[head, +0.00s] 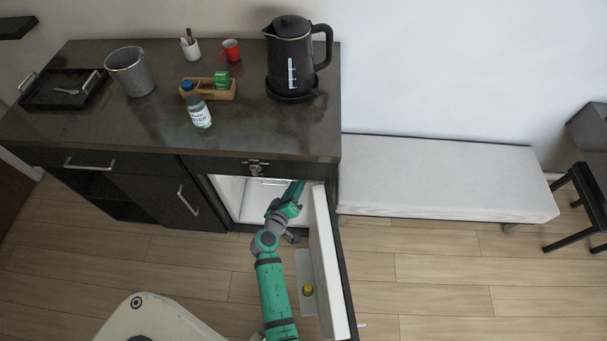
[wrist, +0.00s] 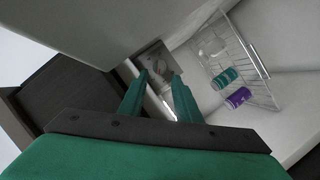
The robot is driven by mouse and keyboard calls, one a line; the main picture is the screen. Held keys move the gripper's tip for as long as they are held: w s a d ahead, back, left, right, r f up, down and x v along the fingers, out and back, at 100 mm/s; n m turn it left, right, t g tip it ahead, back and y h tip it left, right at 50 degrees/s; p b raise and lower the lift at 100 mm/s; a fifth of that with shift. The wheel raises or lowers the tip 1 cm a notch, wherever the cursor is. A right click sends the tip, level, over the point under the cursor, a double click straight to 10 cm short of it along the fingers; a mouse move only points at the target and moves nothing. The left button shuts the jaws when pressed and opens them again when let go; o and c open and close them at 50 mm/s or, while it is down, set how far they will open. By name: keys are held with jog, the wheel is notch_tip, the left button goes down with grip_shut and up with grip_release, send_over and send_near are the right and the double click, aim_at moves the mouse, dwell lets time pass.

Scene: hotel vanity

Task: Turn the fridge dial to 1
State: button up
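The fridge (head: 231,198) under the counter is open, with its door (head: 328,270) swung out to the right. My gripper (head: 297,188) reaches into the upper right of the fridge, partly hidden by the counter edge. In the wrist view my gripper (wrist: 160,75) shows two green fingers with a gap between them and nothing held. Beyond the fingertips is a grey panel (wrist: 152,57) with a roundish shape on it, seemingly the dial (wrist: 160,69). Its setting and any numbers are too small to read. I cannot tell whether the fingers touch it.
A wire rack (wrist: 246,55) inside the fridge holds a teal can (wrist: 224,78) and a purple can (wrist: 238,97). A yellow-topped item (head: 307,290) sits by the door's inner side. A kettle (head: 290,55) and a bottle (head: 199,113) stand on the counter (head: 150,140) above.

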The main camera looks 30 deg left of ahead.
jog(key=x, duration=0.6)
jog(key=shift+w, duration=0.3)
jog(key=shift+f, duration=0.1)
grip_shut()
